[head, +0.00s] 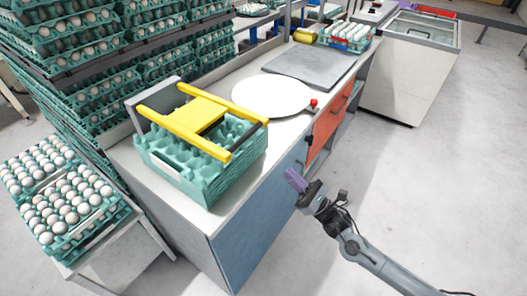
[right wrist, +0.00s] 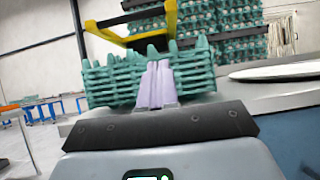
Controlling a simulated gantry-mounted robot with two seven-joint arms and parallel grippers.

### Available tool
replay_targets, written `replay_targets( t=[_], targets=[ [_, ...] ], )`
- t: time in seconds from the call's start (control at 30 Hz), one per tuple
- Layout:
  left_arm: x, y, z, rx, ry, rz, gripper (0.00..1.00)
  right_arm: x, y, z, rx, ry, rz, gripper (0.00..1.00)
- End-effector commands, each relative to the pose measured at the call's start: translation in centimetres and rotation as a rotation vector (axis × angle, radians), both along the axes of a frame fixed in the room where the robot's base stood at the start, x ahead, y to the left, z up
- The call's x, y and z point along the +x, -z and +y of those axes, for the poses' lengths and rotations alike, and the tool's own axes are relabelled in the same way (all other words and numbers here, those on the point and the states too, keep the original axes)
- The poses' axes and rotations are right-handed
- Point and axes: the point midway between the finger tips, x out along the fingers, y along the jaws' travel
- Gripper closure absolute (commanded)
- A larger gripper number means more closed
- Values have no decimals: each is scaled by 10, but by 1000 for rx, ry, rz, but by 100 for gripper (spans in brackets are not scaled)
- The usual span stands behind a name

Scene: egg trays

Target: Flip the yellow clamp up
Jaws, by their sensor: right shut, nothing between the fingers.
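The yellow clamp (head: 190,122) lies lowered across a stack of empty teal egg trays (head: 190,172) on the counter, with its arms reaching over the stack's top. In the right wrist view the clamp (right wrist: 171,18) shows above the teal trays (right wrist: 105,85). My right gripper (head: 294,180) is in front of the counter's blue side, to the right of the stack and apart from the clamp. Its purple fingers (right wrist: 157,85) are shut with nothing between them. My left gripper is out of view.
The counter (head: 185,217) carries a white round plate (head: 272,96) and a grey slab (head: 312,67) behind the stack. Tall stacks of egg trays (head: 85,78) stand at left. Filled egg trays (head: 65,205) sit on a low table. Floor at right is clear.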

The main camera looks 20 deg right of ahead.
Motion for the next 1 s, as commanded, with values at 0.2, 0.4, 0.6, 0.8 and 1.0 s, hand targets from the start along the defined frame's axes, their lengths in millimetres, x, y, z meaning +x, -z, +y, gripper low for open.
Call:
replay_targets(
  t=[0.2,0.4,0.6,0.8,1.0],
  targets=[
    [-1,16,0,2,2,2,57,5,4,-1,-2,0,-21,100],
    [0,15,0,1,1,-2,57,5,3,-1,-1,0,-23,100],
    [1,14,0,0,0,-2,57,5,3,0,-1,0,-23,100],
    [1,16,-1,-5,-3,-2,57,11,-2,3,0,0,-25,100],
    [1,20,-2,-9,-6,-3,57,30,-17,14,1,0,-26,100]
  ],
)
